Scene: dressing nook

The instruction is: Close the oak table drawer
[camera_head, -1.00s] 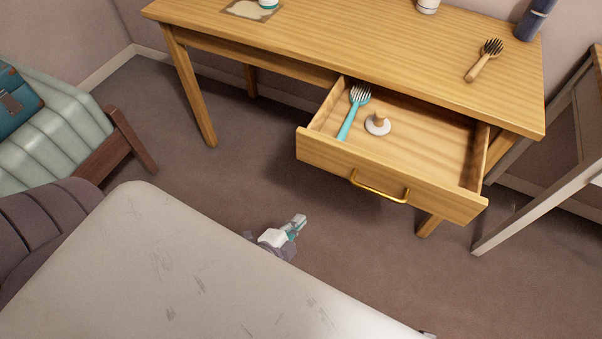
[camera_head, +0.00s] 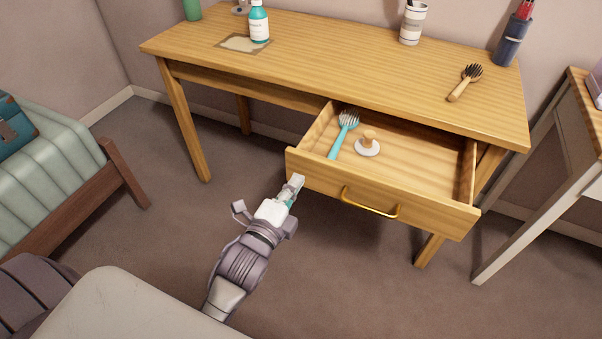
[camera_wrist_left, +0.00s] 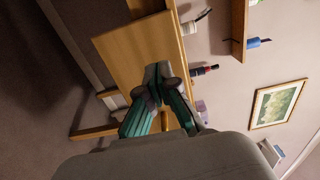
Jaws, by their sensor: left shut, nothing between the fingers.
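The oak table (camera_head: 330,62) stands against the wall, and its drawer (camera_head: 370,190) is pulled well out. The drawer has a brass bar handle (camera_head: 370,204) on its front. Inside lie a turquoise brush (camera_head: 343,135) and a white disc with a wooden knob (camera_head: 368,145). My left gripper (camera_head: 296,183) is shut and empty, close to the left end of the drawer front; I cannot tell whether it touches. In the left wrist view the shut fingers (camera_wrist_left: 160,75) show before a wooden panel (camera_wrist_left: 135,52). My right gripper is not in view.
On the tabletop are a teal bottle (camera_head: 259,24), a white jar (camera_head: 412,23), a hairbrush (camera_head: 466,82) and a blue cup with red sticks (camera_head: 511,42). A bed (camera_head: 55,170) stands at left, a pale-legged stand (camera_head: 530,215) at right. The floor before the drawer is clear.

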